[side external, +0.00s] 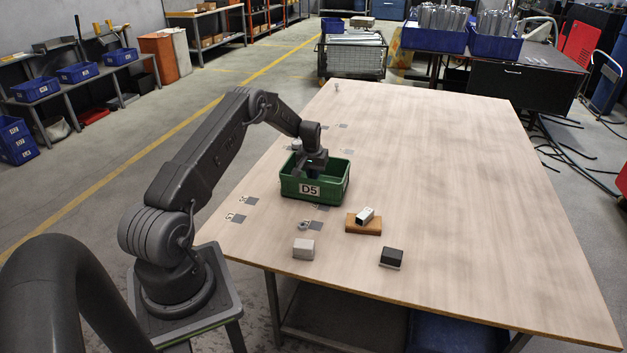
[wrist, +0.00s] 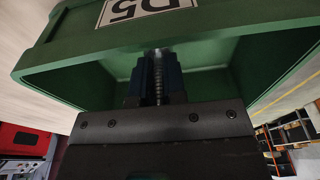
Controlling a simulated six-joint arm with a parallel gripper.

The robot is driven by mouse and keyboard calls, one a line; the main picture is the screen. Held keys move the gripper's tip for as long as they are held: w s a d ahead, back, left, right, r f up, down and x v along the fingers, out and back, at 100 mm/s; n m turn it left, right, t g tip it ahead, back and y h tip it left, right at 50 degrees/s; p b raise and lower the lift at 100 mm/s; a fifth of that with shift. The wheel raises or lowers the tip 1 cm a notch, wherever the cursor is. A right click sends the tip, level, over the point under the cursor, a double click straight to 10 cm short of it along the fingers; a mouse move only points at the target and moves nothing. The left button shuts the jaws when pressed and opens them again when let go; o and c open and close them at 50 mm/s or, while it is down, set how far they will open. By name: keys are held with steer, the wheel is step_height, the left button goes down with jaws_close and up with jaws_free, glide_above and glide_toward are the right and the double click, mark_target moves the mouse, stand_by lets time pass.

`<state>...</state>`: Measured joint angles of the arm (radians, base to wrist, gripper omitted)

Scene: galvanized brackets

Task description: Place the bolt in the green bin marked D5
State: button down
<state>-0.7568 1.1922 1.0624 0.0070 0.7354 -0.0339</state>
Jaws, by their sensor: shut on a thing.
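The green bin marked D5 (side external: 289,187) stands open on the wooden table, with its label on the near wall. In the wrist view its green wall (wrist: 60,82) and the upside-down D5 label fill the upper part. My gripper (side external: 312,169) is over the bin with its fingers reaching down into the opening. In the wrist view my gripper (wrist: 158,72) is shut on the bolt (wrist: 158,84), whose threaded shank shows between the two dark blue fingers. The bolt is hidden in the side view. I cannot tell whether it touches the bin floor.
In front of the bin lie a light grey block (side external: 303,249), a black block (side external: 391,259) and a metal piece (side external: 365,215) on a brown wooden block (side external: 363,226). Small printed markers lie around the bin. The table's right side (side external: 480,210) is clear.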

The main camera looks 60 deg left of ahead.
steer(key=shift+f, duration=1.6)
steer(key=shift+f, duration=0.15)
steer(key=c, duration=1.2)
jaws_free()
